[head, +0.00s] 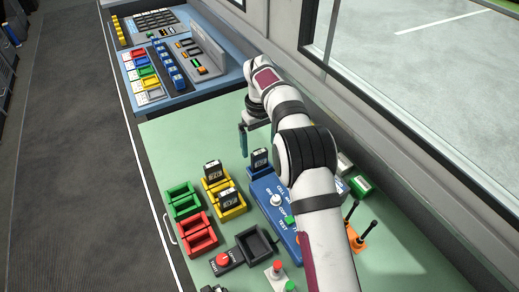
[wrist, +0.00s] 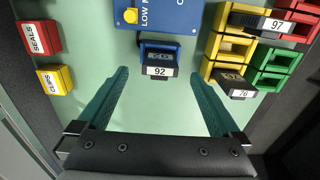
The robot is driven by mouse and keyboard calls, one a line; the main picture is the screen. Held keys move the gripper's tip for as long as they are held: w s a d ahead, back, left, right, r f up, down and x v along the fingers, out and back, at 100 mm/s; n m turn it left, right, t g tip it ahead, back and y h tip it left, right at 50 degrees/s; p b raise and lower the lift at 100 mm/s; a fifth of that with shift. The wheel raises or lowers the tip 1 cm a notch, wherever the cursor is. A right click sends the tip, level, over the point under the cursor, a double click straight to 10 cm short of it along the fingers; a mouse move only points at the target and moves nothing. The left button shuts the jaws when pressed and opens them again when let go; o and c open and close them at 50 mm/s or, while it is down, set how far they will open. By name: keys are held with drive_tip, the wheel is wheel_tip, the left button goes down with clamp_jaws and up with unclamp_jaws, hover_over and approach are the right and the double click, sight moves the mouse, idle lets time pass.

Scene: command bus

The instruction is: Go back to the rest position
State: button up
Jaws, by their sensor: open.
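My gripper (head: 243,140) hangs from my bent arm over the far part of the green worktop (head: 155,150). Its two teal fingers stand wide apart in the wrist view (wrist: 160,74), with nothing between them but a view of the worktop and a black pack. That black pack labelled 92 (wrist: 159,66) sits at the end of the blue control unit (wrist: 180,15), beyond the fingertips and apart from them. The pack also shows in the head view (head: 260,158), right beside the gripper. No marker of a rest position shows.
Yellow holders (head: 230,213) carry black packs. Green (head: 182,201) and red (head: 197,234) holders stand to their left. A red SEALS box (wrist: 41,37) and yellow CLIPS box (wrist: 55,80) stand on the worktop. A window wall runs along the right; a button console (head: 170,60) lies beyond.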

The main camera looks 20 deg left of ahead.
drive_tip(key=shift+r, duration=0.3)
drive_tip(key=shift+d+r, duration=0.1)
drive_tip(key=s+d+r+m+y, duration=0.1)
drive_tip(key=s+d+r+m, duration=0.6)
drive_tip(key=s+d+r, duration=0.7)
drive_tip(key=s+d+f+m, duration=0.2)
drive_tip(key=s+d+m, duration=0.1)
drive_tip(key=s, duration=0.8)
drive_tip(key=s+d+f+m, duration=0.2)
drive_tip(key=s+d+m, duration=0.2)
drive_tip(key=s, duration=0.7)
drive_tip(key=shift+f+m+y, duration=0.3)
drive_tip(key=shift+y, duration=0.1)
